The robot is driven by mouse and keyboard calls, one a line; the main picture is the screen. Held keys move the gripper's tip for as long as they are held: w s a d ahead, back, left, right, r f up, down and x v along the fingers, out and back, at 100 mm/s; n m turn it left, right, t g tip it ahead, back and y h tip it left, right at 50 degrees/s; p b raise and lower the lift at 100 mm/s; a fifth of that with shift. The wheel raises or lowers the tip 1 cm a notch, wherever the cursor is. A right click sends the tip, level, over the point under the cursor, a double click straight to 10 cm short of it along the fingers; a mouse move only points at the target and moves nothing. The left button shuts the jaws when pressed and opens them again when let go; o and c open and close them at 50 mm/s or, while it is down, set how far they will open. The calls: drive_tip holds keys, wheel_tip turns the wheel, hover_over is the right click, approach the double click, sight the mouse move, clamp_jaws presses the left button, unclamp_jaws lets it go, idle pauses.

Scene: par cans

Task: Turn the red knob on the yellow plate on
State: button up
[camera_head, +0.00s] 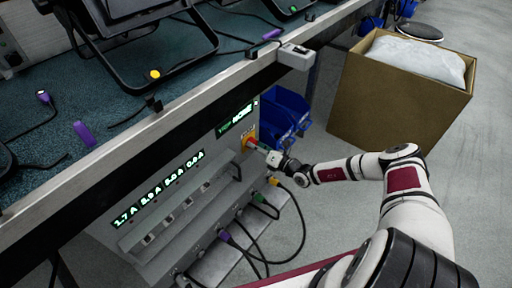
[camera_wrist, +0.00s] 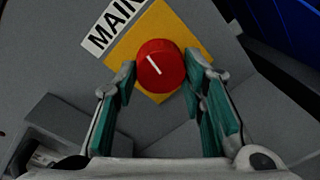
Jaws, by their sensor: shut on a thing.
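The red knob (camera_wrist: 160,65) is round with a white line across its face, tilted from upper left to lower right in the wrist view. It sits on the yellow plate (camera_wrist: 185,25), next to a white label reading "MAIN". In the head view the yellow plate (camera_head: 250,131) is at the right end of the grey panel's front, and the knob (camera_head: 252,142) shows only partly. My gripper (camera_wrist: 160,76) has its green-padded fingers on either side of the knob and is shut on it. In the head view my gripper (camera_head: 264,149) reaches the panel from the right.
The grey panel (camera_head: 145,205) has lit green readouts, a long bar handle and plugged cables (camera_head: 300,215) below my gripper. A bench edge (camera_head: 190,98) overhangs it. Blue bins (camera_head: 285,112) stand just behind, and a cardboard box (camera_head: 385,110) is at the right on open floor.

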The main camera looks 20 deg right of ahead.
drive_tip(key=m+b, duration=0.1)
drive_tip(key=m, duration=0.5)
drive_tip(key=shift+b, duration=0.3)
drive_tip(key=shift+r+m, duration=0.1)
drive_tip(key=shift+m, duration=0.2)
drive_tip(key=o, duration=1.2)
drive_tip(key=shift+c, duration=0.2)
drive_tip(key=v, duration=1.2)
drive_tip(key=shift+w+d+r, duration=0.1)
drive_tip(key=shift+d, duration=0.05)
